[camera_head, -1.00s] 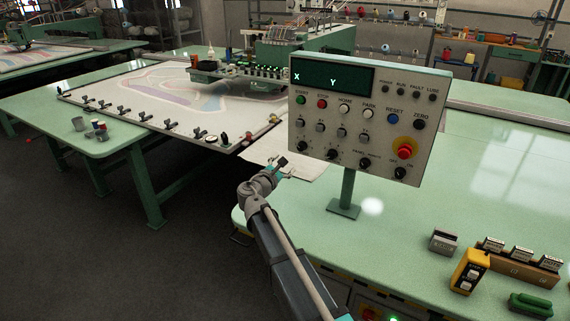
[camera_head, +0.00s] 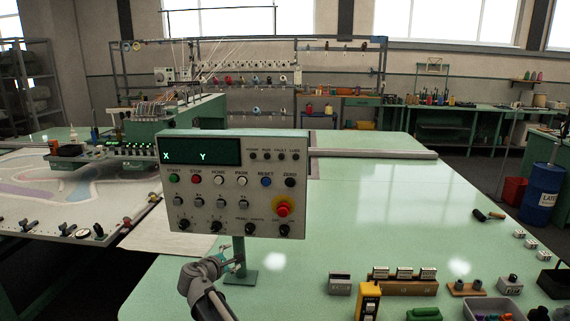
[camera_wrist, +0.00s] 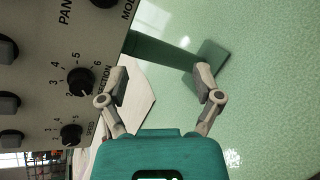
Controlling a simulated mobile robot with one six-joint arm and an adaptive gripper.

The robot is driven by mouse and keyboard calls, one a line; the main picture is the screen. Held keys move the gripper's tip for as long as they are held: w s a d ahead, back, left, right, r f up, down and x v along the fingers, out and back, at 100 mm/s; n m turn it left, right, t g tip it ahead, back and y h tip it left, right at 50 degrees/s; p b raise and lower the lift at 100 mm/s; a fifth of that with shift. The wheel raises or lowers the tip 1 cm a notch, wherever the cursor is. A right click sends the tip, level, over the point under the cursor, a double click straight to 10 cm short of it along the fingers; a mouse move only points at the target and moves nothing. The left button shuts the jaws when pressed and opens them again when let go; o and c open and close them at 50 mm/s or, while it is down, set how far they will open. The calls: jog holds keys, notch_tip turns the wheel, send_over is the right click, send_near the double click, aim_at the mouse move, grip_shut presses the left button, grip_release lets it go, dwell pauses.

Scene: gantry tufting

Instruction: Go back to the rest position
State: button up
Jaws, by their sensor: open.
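My gripper (camera_head: 232,258) is in front of the lower edge of the control panel (camera_head: 240,215), beside the panel's green post. In the wrist view its two fingers (camera_wrist: 162,86) are spread apart with nothing between them. The panel's dials and lettering (camera_wrist: 78,82) fill the upper left of that view. The green post (camera_wrist: 165,52) and its foot plate stand beyond the fingertips. I cannot tell how far the fingers are from the panel.
The green table (camera_head: 400,210) is broad and mostly clear behind the panel. A yellow handheld device (camera_head: 368,302), a block holder (camera_head: 403,284) and a grey tray (camera_head: 492,309) stand along its front. The tufting frame (camera_head: 60,205) lies at left. A blue barrel (camera_head: 541,192) stands at far right.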

jog(key=s+d+f+m+g, duration=0.2)
jog(key=d+m+g, duration=0.15)
jog(key=d, duration=0.45)
jog(key=s+d+f+m+g+p, duration=0.1)
jog(key=s+d+f+m+g, duration=0.2)
jog(key=d, duration=0.4)
jog(key=s+d+f+m+g, duration=0.15)
jog(key=d+m, duration=0.25)
jog(key=d, duration=0.4)
jog(key=s+d+f+m+g+y+p, duration=0.1)
jog(key=s+d+m+g+y, duration=0.1)
jog(key=s+d+m, duration=0.3)
jog(key=s+d+f+m+g+y+p, duration=0.1)
jog(key=s+d+m, duration=0.4)
jog(key=s, duration=0.5)
jog(key=f+g+y, duration=0.1)
jog(key=g+y, duration=0.1)
jog(key=shift+d+y, duration=0.3)
jog(key=shift+d, duration=0.1)
